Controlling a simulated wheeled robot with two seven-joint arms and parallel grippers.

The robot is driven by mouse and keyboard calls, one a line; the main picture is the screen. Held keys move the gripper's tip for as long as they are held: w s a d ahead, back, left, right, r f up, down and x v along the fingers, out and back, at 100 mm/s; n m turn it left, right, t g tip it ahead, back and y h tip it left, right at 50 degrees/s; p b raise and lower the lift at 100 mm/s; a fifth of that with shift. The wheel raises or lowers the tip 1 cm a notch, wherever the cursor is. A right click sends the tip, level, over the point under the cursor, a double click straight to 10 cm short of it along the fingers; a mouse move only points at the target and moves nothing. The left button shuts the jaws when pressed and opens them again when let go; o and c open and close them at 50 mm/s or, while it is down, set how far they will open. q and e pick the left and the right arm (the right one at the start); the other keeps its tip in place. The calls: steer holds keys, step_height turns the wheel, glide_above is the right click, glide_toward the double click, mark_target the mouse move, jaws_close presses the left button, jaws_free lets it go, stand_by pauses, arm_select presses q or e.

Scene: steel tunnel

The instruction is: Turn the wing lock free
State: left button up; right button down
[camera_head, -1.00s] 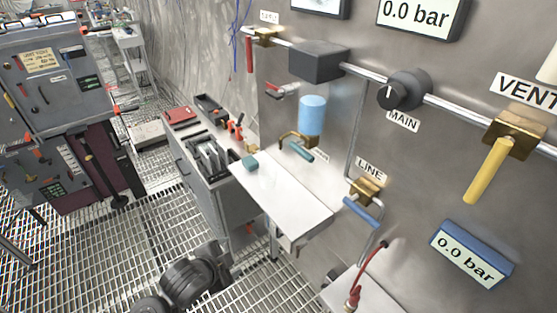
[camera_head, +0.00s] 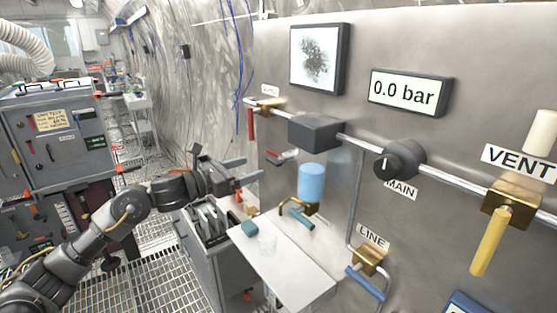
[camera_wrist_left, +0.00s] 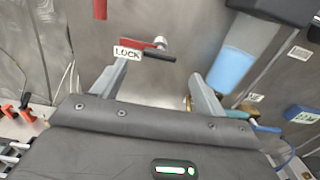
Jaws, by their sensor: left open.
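The wing lock (camera_head: 280,157) is a small red and dark handle on the steel wall panel. In the left wrist view the wing lock (camera_wrist_left: 152,50) lies nearly level on a silvery stub, beside a white LOCK tag (camera_wrist_left: 128,53). My left gripper (camera_head: 252,170) is open and points at the panel, just left of the lock in the head view. In the left wrist view the lock shows ahead, between and beyond the fingers of the left gripper (camera_wrist_left: 158,84). Nothing is between the fingers and they appear apart from the lock. My right gripper is not in view.
A blue cylinder (camera_head: 311,183) sticks out right of the lock. A red lever (camera_head: 251,124) hangs above left. A dark box (camera_head: 315,131) sits on the pipe above. A pale shelf (camera_head: 285,268) and a bench with tools (camera_head: 208,222) are below.

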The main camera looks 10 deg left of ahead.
mark_target(271, 162)
arm_select(q)
steer(key=p+x, duration=0.4)
steer(key=x, duration=0.5)
steer(key=shift+w+d+r+p, duration=0.15)
steer(key=shift+w+d+p, duration=0.1)
steer(key=shift+p, duration=0.15)
steer(key=shift+w+d+f, duration=0.2)
steer(key=shift+w+d, duration=0.15)
steer(key=shift+w, duration=0.15)
steer(key=shift+c, duration=0.3)
steer(key=c, duration=0.9)
